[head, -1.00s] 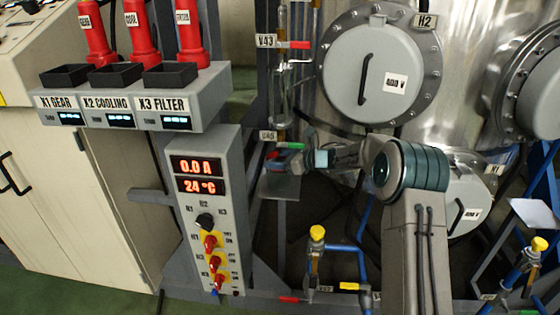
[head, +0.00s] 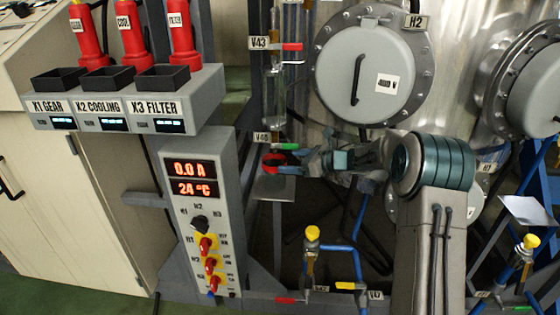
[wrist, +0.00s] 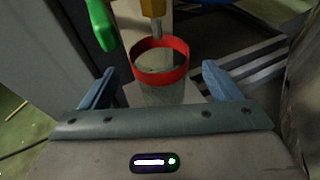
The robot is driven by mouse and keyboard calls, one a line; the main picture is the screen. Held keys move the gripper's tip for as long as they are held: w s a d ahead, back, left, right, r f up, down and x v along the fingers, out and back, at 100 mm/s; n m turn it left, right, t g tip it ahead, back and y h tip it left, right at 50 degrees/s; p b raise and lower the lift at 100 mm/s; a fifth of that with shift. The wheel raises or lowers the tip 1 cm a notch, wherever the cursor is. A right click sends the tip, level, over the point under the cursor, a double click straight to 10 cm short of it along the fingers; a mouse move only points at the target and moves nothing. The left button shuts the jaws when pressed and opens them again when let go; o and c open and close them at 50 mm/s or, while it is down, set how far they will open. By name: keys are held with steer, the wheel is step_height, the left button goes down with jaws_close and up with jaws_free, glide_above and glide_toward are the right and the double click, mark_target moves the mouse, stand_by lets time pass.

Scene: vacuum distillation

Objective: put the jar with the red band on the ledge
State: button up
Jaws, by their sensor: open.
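The jar with the red band (wrist: 163,92) is clear glass with a red ring around its top. In the wrist view it stands upright between the two blue fingers of my gripper (wrist: 159,76), which are apart with gaps on both sides. In the head view its red band (head: 273,161) shows just left of my gripper (head: 291,163), under the V45 valve. A small grey ledge (head: 272,188) is directly below it there. The jar seems to stand on this ledge, but my gripper hides part of the contact.
A valve with a green handle (wrist: 102,25) and a brass outlet (wrist: 153,8) is close above the jar. The grey control column (head: 199,240) stands to the left. Another grey plate (head: 525,210) is at the far right. Yellow-capped valves (head: 312,234) stand lower down.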

steer(key=v, duration=0.5)
steer(key=shift+c, duration=0.2)
stand_by(1.1)
